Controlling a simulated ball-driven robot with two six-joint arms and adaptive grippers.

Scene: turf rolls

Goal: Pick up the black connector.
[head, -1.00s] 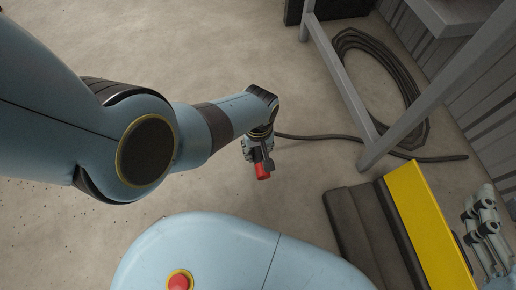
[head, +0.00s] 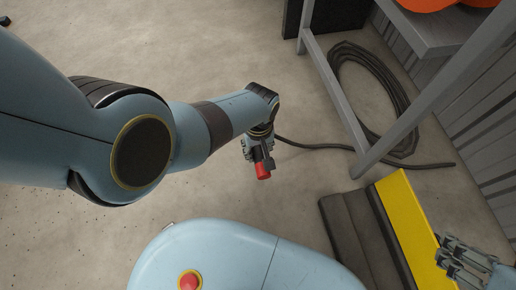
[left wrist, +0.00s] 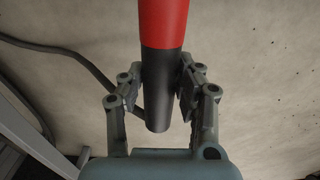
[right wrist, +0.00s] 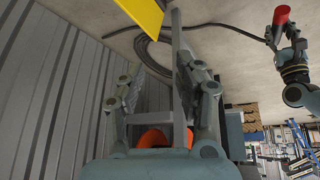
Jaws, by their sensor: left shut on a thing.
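The black connector (left wrist: 157,85) has a black lower part and a red upper part in the left wrist view. In the head view its red end (head: 263,172) points down and toward my base. My left gripper (head: 259,156) is shut on the black part, with one finger on each side. A black cable (head: 310,145) runs up to the left gripper; whether it joins the connector is hidden. My right gripper (right wrist: 165,88) is open and empty; in the head view it is at the lower right (head: 460,264), well apart from the connector.
A dark block with a yellow panel (head: 407,230) lies near my right gripper. An orange thing (head: 425,5) is on the bench.

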